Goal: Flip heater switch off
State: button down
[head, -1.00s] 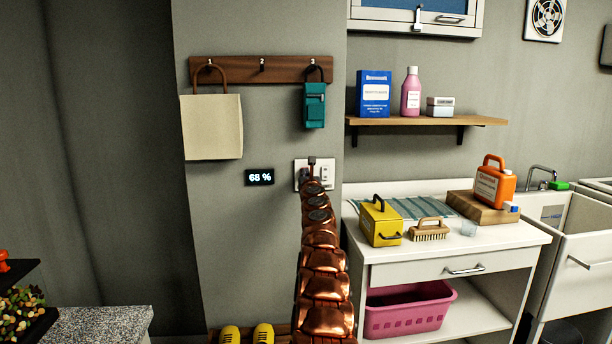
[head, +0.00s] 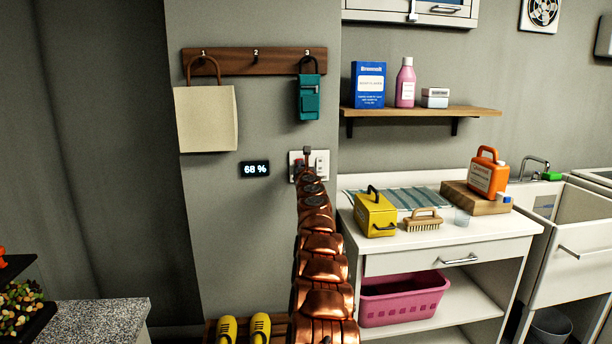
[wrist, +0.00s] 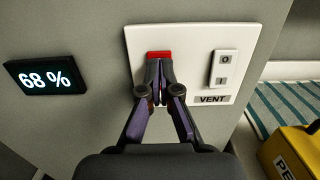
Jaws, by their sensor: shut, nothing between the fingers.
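A white switch plate (wrist: 199,36) is on the grey wall. It also shows in the head view (head: 325,155), partly behind my arm. On its right half is a white rocker switch (wrist: 224,69) marked O and I, with a VENT label below. On its left half a red switch part (wrist: 158,54) shows just above my fingertips. The rest of that switch and any label under it are hidden by my gripper. My gripper (wrist: 158,70) is shut and empty, its tips in front of the left switch, seemingly at or very near it. I cannot tell if they touch.
A black display (wrist: 46,76) reading 68 % is on the wall left of the plate. A teal item (head: 308,100) and a cream bag (head: 207,120) hang from hooks above. A yellow box (head: 374,216) stands on the white counter (head: 440,240) to the right.

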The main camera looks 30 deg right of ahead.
jog(key=r+b+v, duration=0.3)
jog(key=b+v, duration=0.6)
jog(key=v, duration=0.3)
jog(key=shift+s+a, duration=0.25)
jog(key=shift+s, duration=0.2)
dwell(0.5)
dwell(0.5)
